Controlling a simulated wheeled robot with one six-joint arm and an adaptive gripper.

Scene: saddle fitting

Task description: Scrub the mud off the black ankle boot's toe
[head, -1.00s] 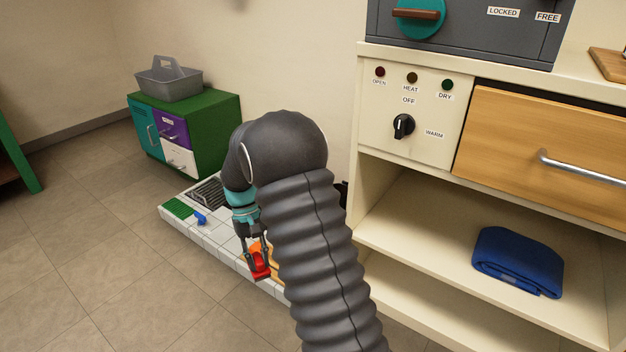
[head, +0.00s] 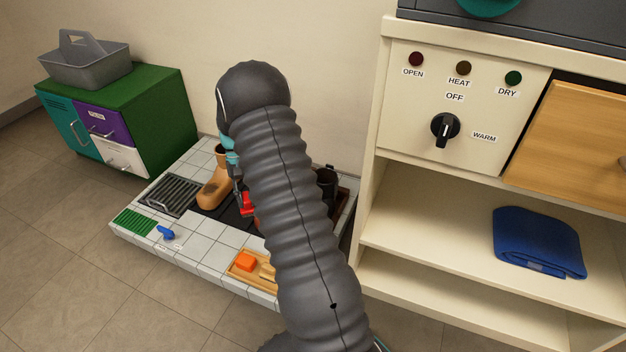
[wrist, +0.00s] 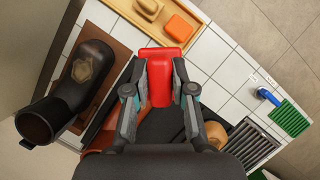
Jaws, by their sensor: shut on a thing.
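In the wrist view, the black ankle boot (wrist: 72,88) stands on a brown mat (wrist: 112,64) at the left. A brown mud patch (wrist: 84,70) shows on its toe. In the head view only part of the boot (head: 326,184) shows, beside my arm. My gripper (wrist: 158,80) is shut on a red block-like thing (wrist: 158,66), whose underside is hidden. It also shows in the head view (head: 246,203). The gripper and red thing are to the right of the boot in the wrist view, apart from it.
A tan boot (head: 213,188) with a dark toe patch stands near a drain grate (head: 172,196). A reddish-brown item is mostly hidden beneath my gripper. A wooden tray (head: 236,270) holds an orange block (head: 246,261). A blue brush (head: 166,233) lies by a green mat (head: 136,221). A shelf cabinet (head: 372,232) stands right.

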